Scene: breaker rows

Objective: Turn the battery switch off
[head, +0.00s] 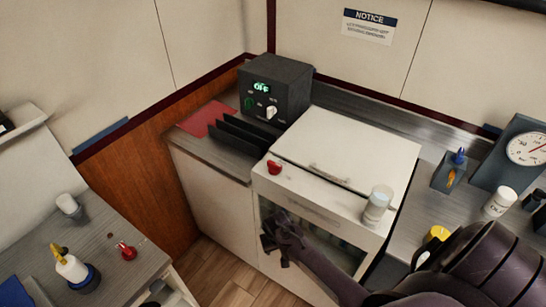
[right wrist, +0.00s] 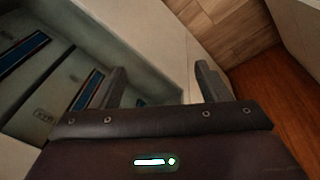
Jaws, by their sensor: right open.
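A red knob (head: 274,167) sits at the top left of the white cabinet's (head: 275,188) front. A dark box (head: 290,88) on the counter has a lit green display reading OFF, a green button (head: 249,103) and a pale knob (head: 271,112). No label readable here tells me which control is the battery switch. My right gripper (head: 268,240) is in front of the cabinet's glass door, below the red knob and apart from it. In the right wrist view its two fingers (right wrist: 162,85) are spread with nothing between them. My left gripper is not in view.
A clear jar (head: 377,206) stands on the cabinet's front right corner. Black upright plates (head: 240,135) stand left of the cabinet. A gauge (head: 524,150) and small bottles line the right counter. A left bench (head: 100,228) holds bottles. Wooden floor (head: 213,275) is open between.

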